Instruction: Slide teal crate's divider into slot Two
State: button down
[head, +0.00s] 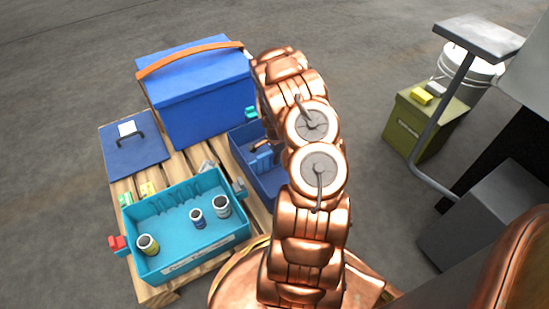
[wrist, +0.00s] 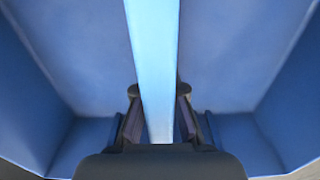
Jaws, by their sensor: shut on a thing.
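The teal crate (head: 190,262) sits on a wooden pallet, its front label too small to read. In the wrist view my gripper (wrist: 158,128) is shut on a pale-blue panel (wrist: 154,50), seen edge-on, which looks like a divider. Blue walls surround it on several sides. In the head view my arm hides the gripper and most of what it holds.
A dark-blue crate (head: 240,157) stands beside the teal one, partly behind my arm. A large blue box (head: 205,100) with an orange strap and a blue lid (head: 137,158) are at the back. An olive box (head: 408,128) and white bucket (head: 470,72) stand right on the floor.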

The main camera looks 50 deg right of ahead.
jog(key=shift+f, duration=0.2)
jog(key=c, duration=1.2)
grip_release()
jog(key=shift+o, duration=0.4)
jog(key=o, duration=1.1)
jog(key=shift+r, duration=0.15)
jog(key=shift+r+p, duration=0.9)
jog(key=shift+r, duration=2.5)
